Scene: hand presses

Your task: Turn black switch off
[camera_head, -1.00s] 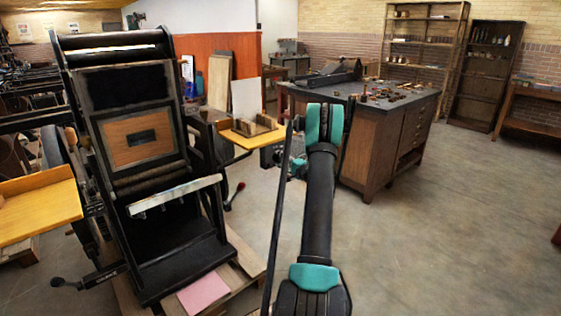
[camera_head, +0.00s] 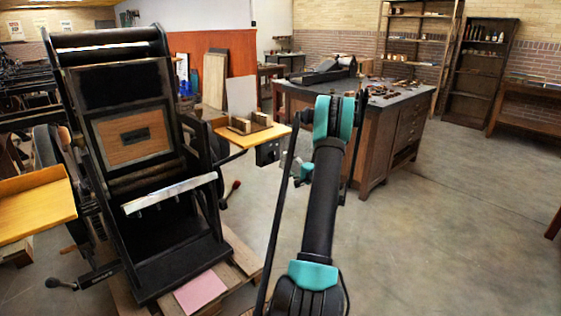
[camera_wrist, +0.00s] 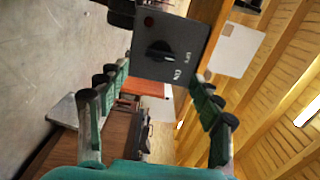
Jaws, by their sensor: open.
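In the wrist view, a dark grey control box (camera_wrist: 172,47) fills the top middle. The picture is turned, so the lettering lies sideways. My gripper (camera_wrist: 158,76) is open and empty, with its fingers spread on either side, pointing at the box. The switch appears in front of the fingertips, apart from them. In the head view, a small dark box (camera_head: 268,153) hangs below the yellow side board, left of my arm.
A large black hand press (camera_head: 150,190) stands at the left on a wooden pallet. The yellow side board (camera_head: 255,136) carries wooden blocks. A brown cabinet table (camera_head: 385,135) stands behind my arm. The floor (camera_head: 450,240) at the right is clear.

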